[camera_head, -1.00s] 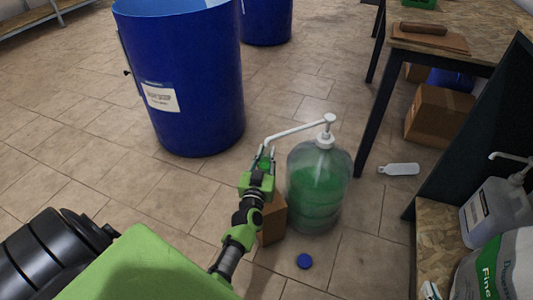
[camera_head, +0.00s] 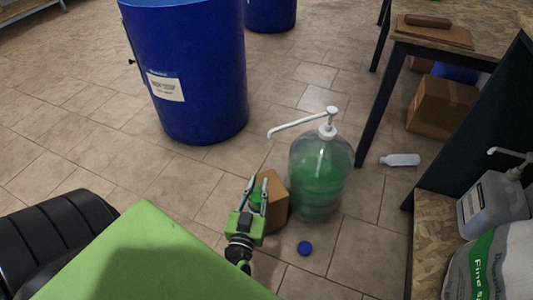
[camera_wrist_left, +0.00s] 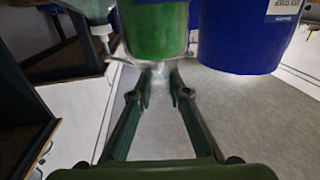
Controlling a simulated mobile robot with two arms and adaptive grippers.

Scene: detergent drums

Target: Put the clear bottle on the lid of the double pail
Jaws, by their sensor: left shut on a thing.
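My left gripper (camera_head: 256,188) is low in the middle of the head view, in front of a cardboard box. Its fingers are shut on a small clear bottle with green contents (camera_head: 255,198), mostly hidden by the fingers there. In the left wrist view the clear bottle (camera_wrist_left: 157,35) is large at the top centre. Its clear narrow end lies between the fingertips of my left gripper (camera_wrist_left: 159,84). I cannot make out the double pail or its lid. My right gripper is not in view.
A large clear jug with a white pump (camera_head: 318,180) stands just right of the gripper, beside the cardboard box (camera_head: 276,205). A blue cap (camera_head: 305,248) and white bottle (camera_head: 400,160) lie on the floor. A blue drum (camera_head: 190,95) stands behind; floor to its left is clear.

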